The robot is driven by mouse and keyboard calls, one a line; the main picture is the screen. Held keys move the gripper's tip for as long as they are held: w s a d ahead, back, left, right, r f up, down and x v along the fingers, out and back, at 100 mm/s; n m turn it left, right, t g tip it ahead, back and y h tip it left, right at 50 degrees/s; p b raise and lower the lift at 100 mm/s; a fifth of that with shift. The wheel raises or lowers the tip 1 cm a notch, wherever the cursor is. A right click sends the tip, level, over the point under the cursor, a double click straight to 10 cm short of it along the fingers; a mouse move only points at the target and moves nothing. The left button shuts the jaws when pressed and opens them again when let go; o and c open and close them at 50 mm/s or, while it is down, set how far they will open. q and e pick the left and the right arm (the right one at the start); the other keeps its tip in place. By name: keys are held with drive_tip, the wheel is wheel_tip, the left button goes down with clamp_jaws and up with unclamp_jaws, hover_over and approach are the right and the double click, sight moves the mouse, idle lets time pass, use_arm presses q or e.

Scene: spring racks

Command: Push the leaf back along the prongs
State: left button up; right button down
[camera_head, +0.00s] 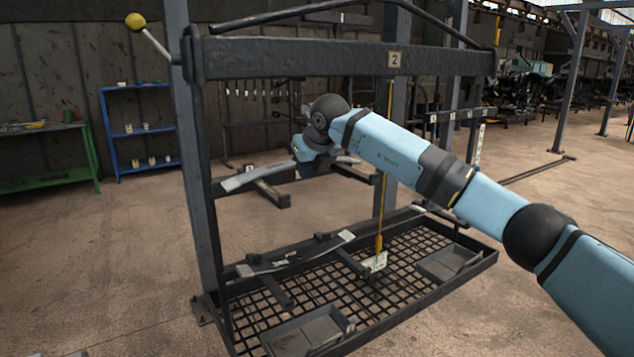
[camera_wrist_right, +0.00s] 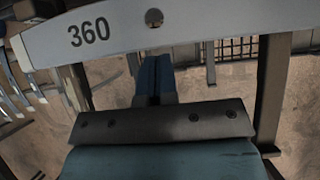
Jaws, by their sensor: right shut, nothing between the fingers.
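The upper leaf (camera_head: 245,180), a grey curved steel strip, lies across two dark prongs (camera_head: 272,193) of the rack; my wrist hides its middle in the head view. In the right wrist view the leaf (camera_wrist_right: 215,25) is marked 360 and has a round hole near its middle. A prong (camera_wrist_right: 271,95) stands out on each side of my right gripper (camera_wrist_right: 153,62). That gripper is shut and empty, its blue fingertips at the leaf's near edge below the hole; I cannot tell whether they touch. My left gripper is not in view.
Below is a mesh shelf (camera_head: 375,285) with trays (camera_head: 450,262). A yellow cord with a tag (camera_head: 375,263) hangs from the crossbeam (camera_head: 300,60). Dark posts frame the rack.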

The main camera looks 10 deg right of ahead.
drive_tip(key=s+b, duration=0.1)
drive_tip(key=s+d, duration=0.1)
drive_tip(key=s, duration=0.1)
drive_tip(key=s+d+b, duration=0.1)
drive_tip(key=s, duration=0.1)
drive_tip(key=shift+s+b, duration=0.25)
drive_tip(key=shift+b, duration=0.05)
